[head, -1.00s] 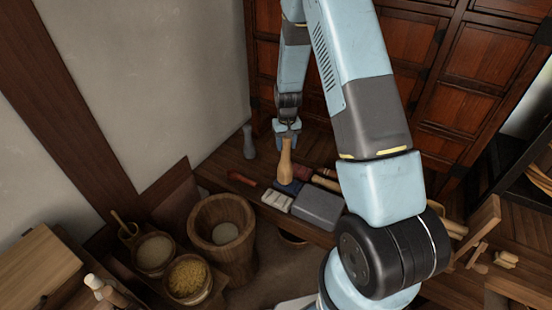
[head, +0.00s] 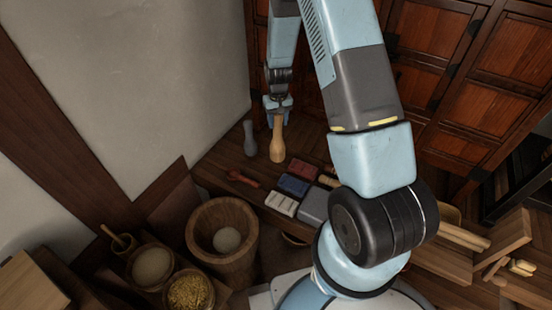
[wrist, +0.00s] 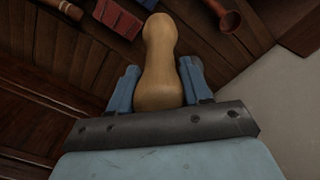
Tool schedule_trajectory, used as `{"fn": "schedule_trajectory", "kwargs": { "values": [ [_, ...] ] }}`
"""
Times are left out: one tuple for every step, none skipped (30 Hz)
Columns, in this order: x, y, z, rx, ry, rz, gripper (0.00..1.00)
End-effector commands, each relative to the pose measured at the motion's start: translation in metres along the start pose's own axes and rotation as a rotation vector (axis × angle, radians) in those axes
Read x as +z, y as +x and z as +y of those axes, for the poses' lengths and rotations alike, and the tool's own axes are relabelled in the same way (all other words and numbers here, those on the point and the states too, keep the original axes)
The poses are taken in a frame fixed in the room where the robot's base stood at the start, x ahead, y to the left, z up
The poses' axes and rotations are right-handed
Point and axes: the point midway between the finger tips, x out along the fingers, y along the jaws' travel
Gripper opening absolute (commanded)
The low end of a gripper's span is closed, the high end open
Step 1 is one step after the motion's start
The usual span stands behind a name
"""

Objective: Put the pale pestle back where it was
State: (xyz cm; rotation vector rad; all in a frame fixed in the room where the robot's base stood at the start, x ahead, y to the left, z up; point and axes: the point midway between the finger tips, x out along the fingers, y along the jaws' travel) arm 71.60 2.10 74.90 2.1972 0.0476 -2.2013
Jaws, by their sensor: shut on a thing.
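The pale pestle (head: 277,140) is a light tan wooden club shape, held roughly upright below my gripper (head: 277,113) at the back left of the low wooden shelf. In the wrist view the pestle (wrist: 158,62) lies between the two blue fingers of my gripper (wrist: 163,88), which are shut on it. Its lower end is close to the shelf boards; I cannot tell whether it touches. A grey pestle-shaped piece (head: 250,138) stands upright just to its left, apart from it.
A red wooden spoon-like tool (head: 243,179), red block (head: 302,169), blue block (head: 293,185), white grooved block (head: 282,204) and grey block (head: 314,205) lie on the shelf in front. A large wooden mortar (head: 222,240) stands before it. The wall is left, cabinets (head: 420,100) behind.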

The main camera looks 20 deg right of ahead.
Motion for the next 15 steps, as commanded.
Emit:
{"fn": "schedule_trajectory", "kwargs": {
  "values": [
    [0.004,-0.002,0.008,0.001,0.002,0.001,0.05],
    [0.007,-0.003,0.011,0.001,-0.002,0.001,0.05],
    [0.013,-0.004,0.017,0.001,-0.011,-0.001,0.05],
    [0.017,-0.006,0.021,0.001,-0.019,0.000,0.05],
    [0.021,-0.007,0.024,0.001,-0.029,0.000,0.05],
    [0.028,-0.009,0.028,0.001,-0.043,0.000,0.05],
    [0.032,-0.010,0.030,0.001,-0.054,0.001,0.05],
    [0.037,-0.012,0.032,0.000,-0.068,0.000,0.05],
    [0.043,-0.014,0.034,0.000,-0.085,0.001,0.05],
    [0.048,-0.015,0.036,0.000,-0.097,0.000,0.05],
    [0.052,-0.016,0.037,0.000,-0.109,0.000,0.05],
    [0.056,-0.017,0.038,0.000,-0.121,0.001,0.05],
    [0.058,-0.017,0.039,0.000,-0.130,0.001,0.05],
    [0.060,-0.018,0.040,0.000,-0.138,0.001,0.05],
    [0.060,-0.017,0.040,0.000,-0.145,0.002,0.05]
  ]
}}
